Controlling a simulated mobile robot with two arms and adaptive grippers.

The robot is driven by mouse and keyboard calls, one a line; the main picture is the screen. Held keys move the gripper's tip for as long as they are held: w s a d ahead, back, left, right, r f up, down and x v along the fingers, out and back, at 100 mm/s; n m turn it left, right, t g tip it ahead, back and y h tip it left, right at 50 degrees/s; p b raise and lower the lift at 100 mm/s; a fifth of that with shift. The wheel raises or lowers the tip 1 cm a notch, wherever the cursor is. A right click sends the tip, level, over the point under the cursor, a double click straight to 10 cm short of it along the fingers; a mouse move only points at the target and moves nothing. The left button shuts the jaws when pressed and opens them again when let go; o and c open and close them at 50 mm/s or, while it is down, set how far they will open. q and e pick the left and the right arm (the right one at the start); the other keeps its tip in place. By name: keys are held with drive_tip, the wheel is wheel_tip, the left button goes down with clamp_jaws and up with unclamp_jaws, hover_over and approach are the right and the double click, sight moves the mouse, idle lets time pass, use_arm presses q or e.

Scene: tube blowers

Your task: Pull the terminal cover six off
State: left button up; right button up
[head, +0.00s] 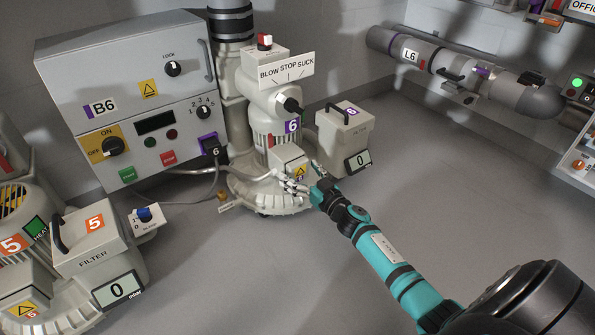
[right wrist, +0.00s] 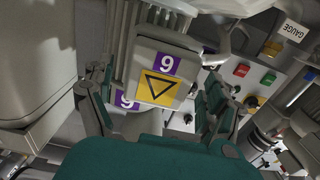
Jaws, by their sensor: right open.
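Terminal cover six (head: 286,158) is a small pale box with a yellow warning triangle, low on the front of the blower marked 6 (head: 272,122). In the right wrist view the cover (right wrist: 178,52) appears upside down, with a purple number label above the triangle. It is seated against the ribbed motor body. My right gripper (head: 300,177) is open at the cover. In the wrist view its fingers (right wrist: 155,92) stand on either side of the cover, with a gap visible at the left; contact at the right is unclear. My left gripper is not in view.
The B6 control cabinet (head: 130,95) stands left of the blower, with a cable and plug (head: 213,150) between them. A filter box (head: 344,135) is close on the right. Blower 5's filter (head: 92,240) is at lower left. Floor at the right is clear.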

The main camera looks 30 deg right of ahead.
drive_tip(key=shift+p, duration=0.5)
idle(0.7)
drive_tip(key=shift+c, duration=0.4)
drive_tip(key=c, duration=1.5)
drive_tip(key=shift+s+d+p, duration=0.2)
drive_tip(key=shift+s+p, duration=1.2)
drive_tip(key=shift+s, duration=1.6)
